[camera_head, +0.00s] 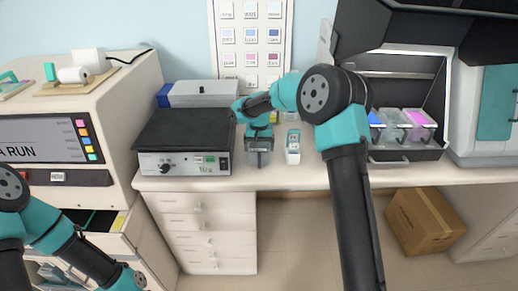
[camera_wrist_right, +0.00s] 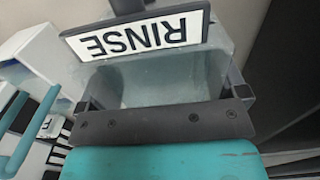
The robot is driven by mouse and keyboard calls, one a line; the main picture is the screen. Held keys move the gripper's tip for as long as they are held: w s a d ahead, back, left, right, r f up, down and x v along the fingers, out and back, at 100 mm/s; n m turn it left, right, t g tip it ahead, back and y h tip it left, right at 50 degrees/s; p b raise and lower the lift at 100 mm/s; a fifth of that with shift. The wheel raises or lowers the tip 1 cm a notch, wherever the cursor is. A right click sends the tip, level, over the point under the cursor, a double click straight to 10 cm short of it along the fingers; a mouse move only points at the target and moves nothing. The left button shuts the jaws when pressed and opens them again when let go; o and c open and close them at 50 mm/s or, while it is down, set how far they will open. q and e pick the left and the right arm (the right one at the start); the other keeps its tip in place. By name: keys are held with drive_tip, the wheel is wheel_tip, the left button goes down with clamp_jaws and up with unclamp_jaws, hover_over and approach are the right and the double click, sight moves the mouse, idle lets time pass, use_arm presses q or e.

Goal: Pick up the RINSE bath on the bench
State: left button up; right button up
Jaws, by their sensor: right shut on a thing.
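The RINSE bath (camera_head: 260,158) is a small grey, see-through container by the front of the bench, right of the black-topped hotplate. In the right wrist view the RINSE bath (camera_wrist_right: 150,85) fills the middle, with its white RINSE label (camera_wrist_right: 140,36) upside down. My right gripper (camera_head: 259,134) is over the bath from above and shut on it; its dark jaw parts (camera_wrist_right: 165,122) lie along the bath's near side. I cannot tell whether the bath's bottom touches the bench. My left arm is at the lower left and its gripper is not clearly visible.
The black-topped hotplate (camera_head: 185,142) stands close on the left. A white container (camera_head: 293,146) stands close on the right. A dark tray with several coloured baths (camera_head: 420,122) is further right. Drawers (camera_head: 203,222) are below the bench and a cardboard box (camera_head: 427,221) is on the floor.

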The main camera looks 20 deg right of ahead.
drive_tip(key=shift+r, duration=0.1)
drive_tip(key=shift+r, duration=1.75)
drive_tip(key=s+a, duration=0.3)
drive_tip(key=s, duration=0.4)
drive_tip(key=s+a+r, duration=0.1)
drive_tip(key=s+a, duration=0.1)
drive_tip(key=s, duration=0.6)
drive_tip(key=shift+a+r, duration=0.2)
drive_tip(key=shift+a, duration=0.2)
